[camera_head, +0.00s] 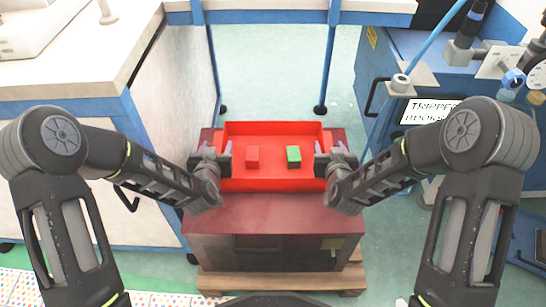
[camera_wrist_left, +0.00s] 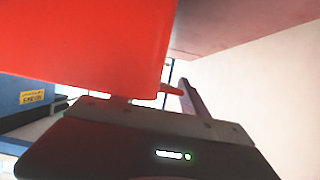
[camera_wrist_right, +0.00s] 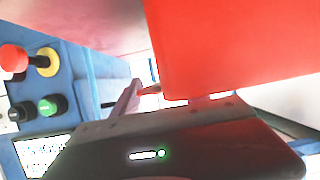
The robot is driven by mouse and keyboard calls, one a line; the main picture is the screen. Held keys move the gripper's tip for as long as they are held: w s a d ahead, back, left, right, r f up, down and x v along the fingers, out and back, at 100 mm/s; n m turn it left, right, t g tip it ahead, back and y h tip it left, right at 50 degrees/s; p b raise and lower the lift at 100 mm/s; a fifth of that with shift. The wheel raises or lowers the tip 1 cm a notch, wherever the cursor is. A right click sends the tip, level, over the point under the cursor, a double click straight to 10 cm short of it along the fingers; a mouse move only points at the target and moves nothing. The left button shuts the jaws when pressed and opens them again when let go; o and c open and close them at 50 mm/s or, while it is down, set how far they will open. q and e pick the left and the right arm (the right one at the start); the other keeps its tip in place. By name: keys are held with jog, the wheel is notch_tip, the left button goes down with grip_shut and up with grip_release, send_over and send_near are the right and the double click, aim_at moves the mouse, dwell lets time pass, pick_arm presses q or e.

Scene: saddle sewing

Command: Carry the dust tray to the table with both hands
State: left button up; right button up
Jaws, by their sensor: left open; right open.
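The red dust tray (camera_head: 270,183) sits on a dark red box in the middle of the head view. A red block (camera_head: 252,157) and a green block (camera_head: 293,156) lie inside it. My left gripper (camera_head: 226,155) is open at the tray's left end, and my right gripper (camera_head: 320,156) is open at its right end. The tray wall fills much of the left wrist view (camera_wrist_left: 90,45) and the right wrist view (camera_wrist_right: 235,45). A small red piece sticks out from the tray near the fingers in both wrist views. I cannot tell whether the fingers touch it.
The dark red box (camera_head: 275,214) stands on a wooden pallet (camera_head: 282,279). A white-topped table (camera_head: 75,62) is at the left. A blue machine (camera_head: 388,50) with controls is at the right. Blue table legs (camera_head: 328,60) stand behind the tray.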

pick_arm(q)
jog(key=shift+w, duration=0.15)
pick_arm(e)
jog(key=shift+w, duration=0.15)
pick_arm(q)
jog(key=shift+c, duration=0.2)
pick_arm(e)
jog(key=shift+c, duration=0.2)
pick_arm(q)
grip_shut()
pick_arm(e)
grip_shut()
dwell(0.6)
